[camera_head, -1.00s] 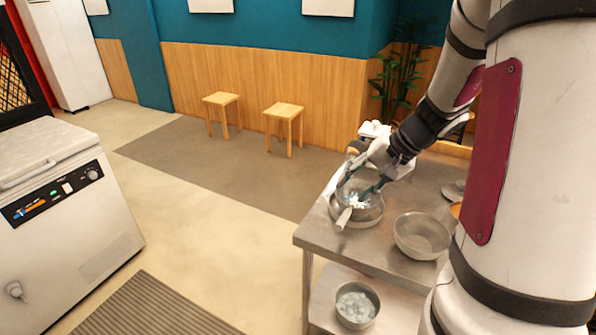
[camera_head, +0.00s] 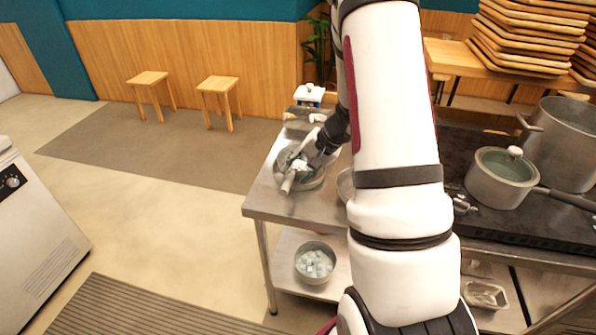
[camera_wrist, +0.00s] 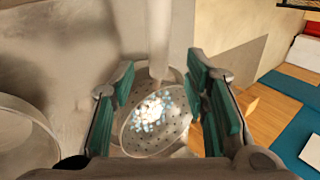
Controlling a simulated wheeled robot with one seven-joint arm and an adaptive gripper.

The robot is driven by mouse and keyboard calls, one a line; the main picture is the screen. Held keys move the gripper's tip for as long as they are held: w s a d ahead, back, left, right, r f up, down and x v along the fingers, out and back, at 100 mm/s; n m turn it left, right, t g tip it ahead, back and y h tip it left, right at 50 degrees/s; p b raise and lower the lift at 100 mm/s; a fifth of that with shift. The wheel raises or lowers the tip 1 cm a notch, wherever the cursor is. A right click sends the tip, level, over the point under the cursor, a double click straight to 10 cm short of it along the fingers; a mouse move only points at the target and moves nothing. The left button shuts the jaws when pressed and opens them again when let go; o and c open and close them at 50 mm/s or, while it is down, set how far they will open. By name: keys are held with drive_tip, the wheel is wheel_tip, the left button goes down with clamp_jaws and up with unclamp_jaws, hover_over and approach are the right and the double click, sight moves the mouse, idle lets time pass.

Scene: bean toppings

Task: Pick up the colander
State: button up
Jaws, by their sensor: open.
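The colander (camera_wrist: 178,132) is a metal perforated bowl with white and pale blue bits in it. Its pale handle points up in the wrist view, and in the head view the handle (camera_head: 287,186) points toward the near left. It rests tilted on or in a metal bowl (camera_head: 311,184) on the steel table. My gripper (camera_wrist: 162,84) is open, with one teal finger on each side of the colander's handle end and rim. I cannot tell whether the fingers touch it. In the head view my gripper (camera_head: 307,152) is over the colander, partly hiding it.
A second metal bowl (camera_head: 345,184) is partly behind my arm. A bowl of ice-like cubes (camera_head: 315,262) sits on the lower shelf. A lidded pot (camera_head: 497,187) and a large pot (camera_head: 567,150) stand on the stove at right.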

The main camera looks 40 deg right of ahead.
sight(292, 176)
drive_tip(key=shift+d+p+x, duration=0.2)
drive_tip(key=shift+p+x, duration=0.2)
drive_tip(key=shift+x, duration=2.15)
clamp_jaws()
